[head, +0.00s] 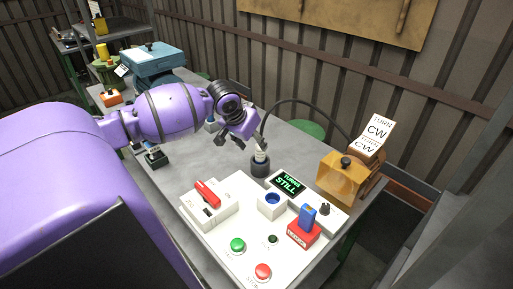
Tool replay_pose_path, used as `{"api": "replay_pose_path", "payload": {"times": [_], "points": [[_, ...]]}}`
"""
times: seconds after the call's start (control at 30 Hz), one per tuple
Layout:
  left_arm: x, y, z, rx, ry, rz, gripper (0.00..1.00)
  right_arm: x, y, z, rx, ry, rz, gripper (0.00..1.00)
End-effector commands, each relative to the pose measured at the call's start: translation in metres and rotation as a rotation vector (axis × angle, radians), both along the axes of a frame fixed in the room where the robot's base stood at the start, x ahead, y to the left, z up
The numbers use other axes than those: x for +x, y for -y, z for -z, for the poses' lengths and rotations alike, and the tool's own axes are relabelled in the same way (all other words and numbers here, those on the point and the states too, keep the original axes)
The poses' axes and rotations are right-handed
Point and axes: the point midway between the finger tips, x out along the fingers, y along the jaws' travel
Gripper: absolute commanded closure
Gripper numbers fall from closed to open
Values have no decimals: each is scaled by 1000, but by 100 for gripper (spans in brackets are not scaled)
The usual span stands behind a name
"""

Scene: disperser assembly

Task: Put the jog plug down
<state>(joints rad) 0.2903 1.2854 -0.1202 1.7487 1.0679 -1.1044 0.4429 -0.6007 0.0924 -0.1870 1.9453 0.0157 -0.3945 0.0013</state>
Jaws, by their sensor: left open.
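The plug I take to be the jog plug (261,155) has a pale body on a black cable. It stands upright in a dark round holder (260,170) on the grey table. My left gripper (236,141) is open and empty, just left of the plug and a little higher in the picture. I see a gap between its fingers and the plug. A blue-ringed round socket (271,199) sits on the white panel in front of the holder. My right gripper is out of view.
The white panel (218,237) carries a red switch (207,193), green button (237,245), red button (263,271) and a display (286,182) reading "STILL". An orange unit (342,178) stands at right. The black cable (300,102) arches behind. A small dark-based item (155,158) stands at left.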

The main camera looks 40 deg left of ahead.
Motion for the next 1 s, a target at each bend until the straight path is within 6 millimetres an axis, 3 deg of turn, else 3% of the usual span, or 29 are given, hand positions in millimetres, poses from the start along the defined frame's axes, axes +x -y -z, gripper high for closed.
{"api": "replay_pose_path", "payload": {"times": [0.1, 0.33, 0.6, 1.0], "points": [[-13, 1, -26, 2, 6, 2, 54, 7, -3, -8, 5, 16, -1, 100], [-27, 2, -49, 0, 2, 0, 54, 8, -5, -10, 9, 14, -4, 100], [-30, 3, -52, -1, -1, 0, 54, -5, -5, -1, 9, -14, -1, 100], [-30, 3, -51, -1, 0, 0, 54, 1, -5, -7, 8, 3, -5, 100]]}}
